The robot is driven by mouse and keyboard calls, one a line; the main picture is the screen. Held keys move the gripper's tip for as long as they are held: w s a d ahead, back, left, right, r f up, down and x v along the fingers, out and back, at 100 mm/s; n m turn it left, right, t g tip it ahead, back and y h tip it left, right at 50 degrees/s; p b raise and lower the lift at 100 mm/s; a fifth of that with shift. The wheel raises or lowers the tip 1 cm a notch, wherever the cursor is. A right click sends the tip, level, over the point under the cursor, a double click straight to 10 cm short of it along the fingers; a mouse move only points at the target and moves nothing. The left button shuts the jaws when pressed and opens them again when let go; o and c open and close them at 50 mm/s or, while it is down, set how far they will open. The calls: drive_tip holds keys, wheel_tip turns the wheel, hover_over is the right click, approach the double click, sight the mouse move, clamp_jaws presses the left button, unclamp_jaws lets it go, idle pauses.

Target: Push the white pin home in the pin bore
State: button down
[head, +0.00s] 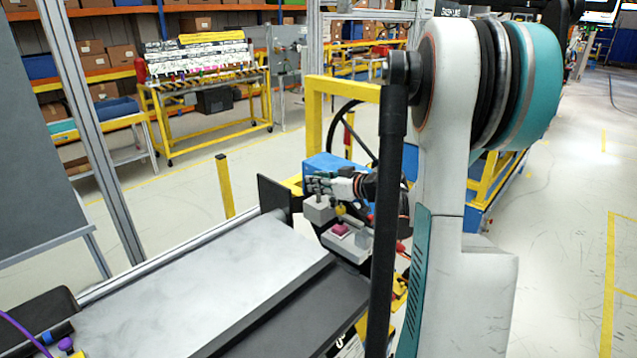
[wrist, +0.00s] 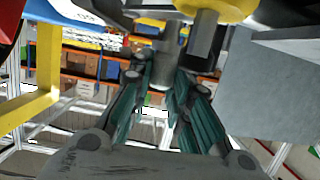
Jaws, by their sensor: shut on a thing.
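My gripper (head: 322,186) is beside the small grey fixture at the far end of the bench in the head view. In the wrist view its teal fingers (wrist: 161,82) close on a pale grey cylinder (wrist: 160,66), which looks like the white pin in shade. The pin is too small to make out in the head view. I cannot pick out the pin bore in either view, nor tell whether the pin touches it.
The fixture has a grey block (head: 319,208), a yellow knob (head: 340,210) and a magenta piece (head: 340,229). A yellow disc (wrist: 215,8) hangs close in the wrist view. A blue box (head: 325,164) stands behind. The grey bench top (head: 200,285) is clear.

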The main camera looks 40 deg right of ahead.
drive_tip(key=shift+f+b, duration=0.9)
drive_tip(key=shift+f, duration=0.3)
drive_tip(key=shift+r, duration=0.1)
drive_tip(key=shift+r+p, duration=1.2)
drive_tip(key=shift+r, duration=0.5)
drive_tip(key=shift+f+b, duration=1.6)
drive_tip(key=shift+f, duration=0.15)
idle(0.9)
drive_tip(key=c, duration=1.4)
unclamp_jaws()
drive_tip(key=v, duration=1.2)
